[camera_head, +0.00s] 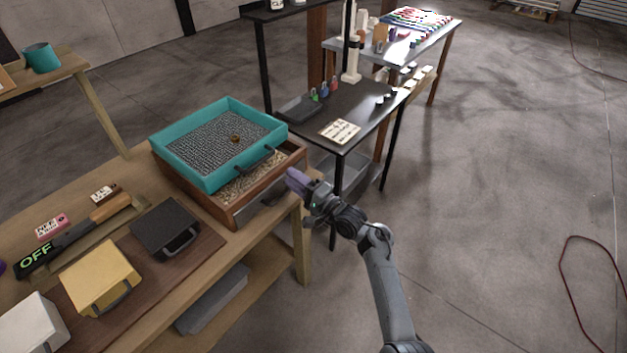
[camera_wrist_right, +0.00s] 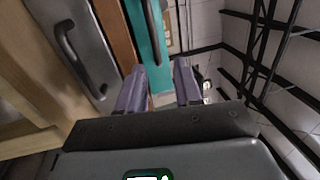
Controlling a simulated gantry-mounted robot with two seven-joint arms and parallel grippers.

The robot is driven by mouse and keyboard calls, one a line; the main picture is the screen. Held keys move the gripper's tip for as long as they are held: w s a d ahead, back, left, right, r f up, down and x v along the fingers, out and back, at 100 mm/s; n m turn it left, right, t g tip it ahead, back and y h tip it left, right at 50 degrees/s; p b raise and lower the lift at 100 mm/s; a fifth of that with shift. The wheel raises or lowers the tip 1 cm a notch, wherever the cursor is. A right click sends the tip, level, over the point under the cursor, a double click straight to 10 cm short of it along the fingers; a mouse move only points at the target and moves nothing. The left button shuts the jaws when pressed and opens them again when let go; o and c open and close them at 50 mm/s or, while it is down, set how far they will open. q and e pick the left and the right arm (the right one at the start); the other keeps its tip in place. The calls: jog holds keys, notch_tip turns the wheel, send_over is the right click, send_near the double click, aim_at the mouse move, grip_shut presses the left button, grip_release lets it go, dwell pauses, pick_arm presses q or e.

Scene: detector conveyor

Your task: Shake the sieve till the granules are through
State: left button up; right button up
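The teal sieve (camera_head: 183,172) with a grey mesh floor sits on top of a wooden box (camera_head: 225,213) at the far end of the bench. A small brown thing (camera_head: 235,139) lies on the mesh. The sieve has a dark handle (camera_head: 257,163) on its near right side. Pale granules (camera_head: 240,186) show in the box under the sieve. My right gripper (camera_head: 295,182) is beside the box's right corner, apart from the sieve. In the right wrist view its fingers (camera_wrist_right: 159,70) stand apart and empty, with the teal sieve wall (camera_wrist_right: 148,40) beyond. My left gripper is not in view.
The bench holds a dark handled box (camera_head: 160,226), a yellow one (camera_head: 97,277), a white one (camera_head: 35,322) and a bar marked OFF (camera_head: 45,257). A black table (camera_head: 375,115) with small items stands behind. The floor to the right is open, with a red cable (camera_head: 562,270).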

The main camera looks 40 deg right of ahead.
jog(key=shift+n+g+y, duration=0.3)
jog(key=shift+n+g, duration=0.4)
jog(key=shift+n, duration=0.2)
jog(key=s+p, duration=0.1)
jog(key=s+d+r+p, duration=0.1)
jog(key=s+p, duration=0.1)
jog(key=s+r+p, duration=0.1)
jog(key=shift+s+d+p, duration=0.3)
jog(key=shift+s+d, duration=0.05)
jog(key=shift+d, duration=0.05)
jog(key=shift+f, duration=0.1)
